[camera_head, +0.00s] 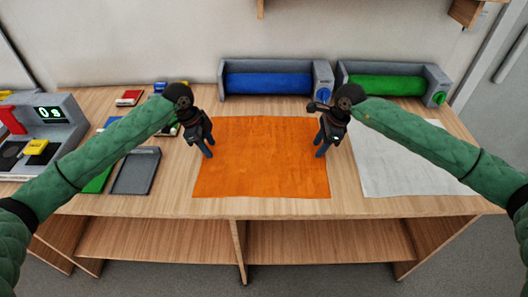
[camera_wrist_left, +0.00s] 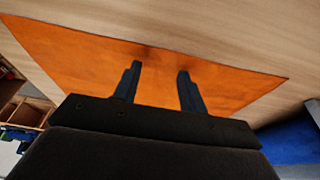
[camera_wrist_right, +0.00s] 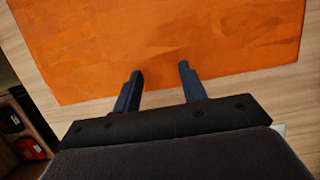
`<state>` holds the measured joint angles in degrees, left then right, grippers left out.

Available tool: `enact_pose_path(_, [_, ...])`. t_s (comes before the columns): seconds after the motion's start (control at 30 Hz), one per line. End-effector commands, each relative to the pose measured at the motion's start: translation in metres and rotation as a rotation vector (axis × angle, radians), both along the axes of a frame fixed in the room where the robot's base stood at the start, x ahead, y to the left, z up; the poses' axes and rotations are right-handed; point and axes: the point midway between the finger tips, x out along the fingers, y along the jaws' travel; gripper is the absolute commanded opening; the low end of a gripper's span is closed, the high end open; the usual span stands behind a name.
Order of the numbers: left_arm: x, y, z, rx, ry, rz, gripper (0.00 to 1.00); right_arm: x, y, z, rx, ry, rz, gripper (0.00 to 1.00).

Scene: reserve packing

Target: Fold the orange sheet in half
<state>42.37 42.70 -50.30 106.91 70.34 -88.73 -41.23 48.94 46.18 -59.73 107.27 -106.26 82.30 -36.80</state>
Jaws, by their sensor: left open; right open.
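The orange sheet (camera_head: 262,165) lies flat and spread out on the wooden table, in the middle of the head view. My left gripper (camera_head: 209,155) is open and empty at the sheet's left edge. In the left wrist view its two fingers (camera_wrist_left: 158,68) point at the orange sheet (camera_wrist_left: 95,65). My right gripper (camera_head: 320,154) is open and empty at the sheet's right edge. In the right wrist view its fingers (camera_wrist_right: 161,70) reach over the edge of the orange sheet (camera_wrist_right: 170,40). I cannot tell whether the fingertips touch the sheet.
A white sheet (camera_head: 400,165) lies right of the orange one. A blue roll (camera_head: 268,83) and a green roll (camera_head: 388,85) sit in grey holders behind. A grey tray (camera_head: 136,172), small coloured items and a device with a display (camera_head: 50,113) stand at the left.

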Motion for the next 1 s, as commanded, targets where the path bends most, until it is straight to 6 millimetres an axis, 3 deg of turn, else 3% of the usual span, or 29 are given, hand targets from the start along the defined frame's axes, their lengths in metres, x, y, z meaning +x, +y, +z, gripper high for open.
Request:
enact_pose_path(0.4, [-0.0001,-0.0001,-0.0049,0.000,0.000,0.000,0.42,-0.0002,-0.0001,-0.0052,0.000,0.001,0.000,0.42])
enact_pose_path(0.83, [-0.0003,0.0000,-0.0034,0.000,0.001,0.000,0.00,-0.0003,-0.0003,-0.0039,0.000,0.001,-0.001,0.00])
enact_pose_path(1.0, [-0.0003,0.0000,-0.0037,0.000,0.001,0.000,0.00,-0.0004,-0.0003,-0.0039,0.000,0.001,-0.001,0.00])
